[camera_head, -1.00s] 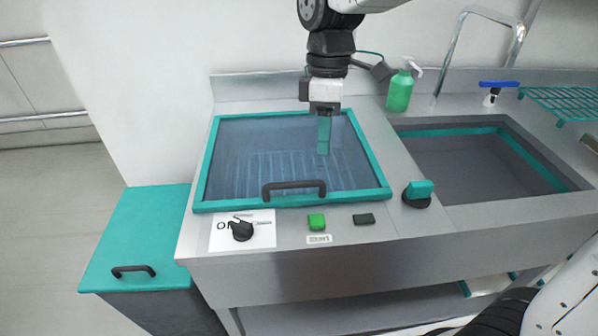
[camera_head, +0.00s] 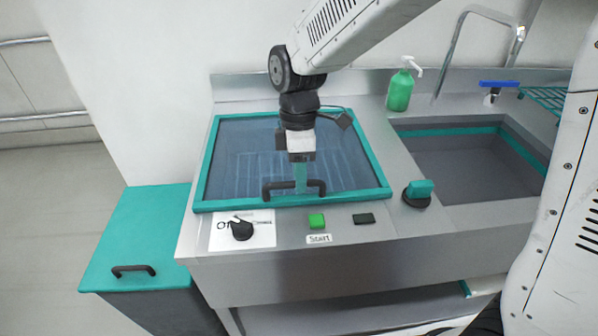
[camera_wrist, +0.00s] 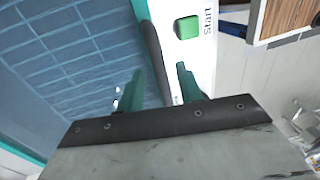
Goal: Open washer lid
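The washer lid (camera_head: 207,165) is a bluish see-through pane in a teal frame. It lies flat and shut on the steel counter. Its black bar handle (camera_head: 268,190) is at the front edge; it also shows in the wrist view (camera_wrist: 152,48). My gripper (camera_head: 301,190) points down at the middle of the handle. In the wrist view my gripper (camera_wrist: 160,70) has its two teal fingers apart, with the handle's end appearing in line with the gap between them. I cannot tell whether they touch it. The fingers hide part of the handle.
A black knob (camera_head: 242,231), a green start button (camera_head: 316,221) and a dark button (camera_head: 364,219) line the front panel. A teal-topped knob (camera_head: 419,190) is right of the lid. A sink (camera_head: 470,165) and a green soap bottle (camera_head: 399,92) are farther right.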

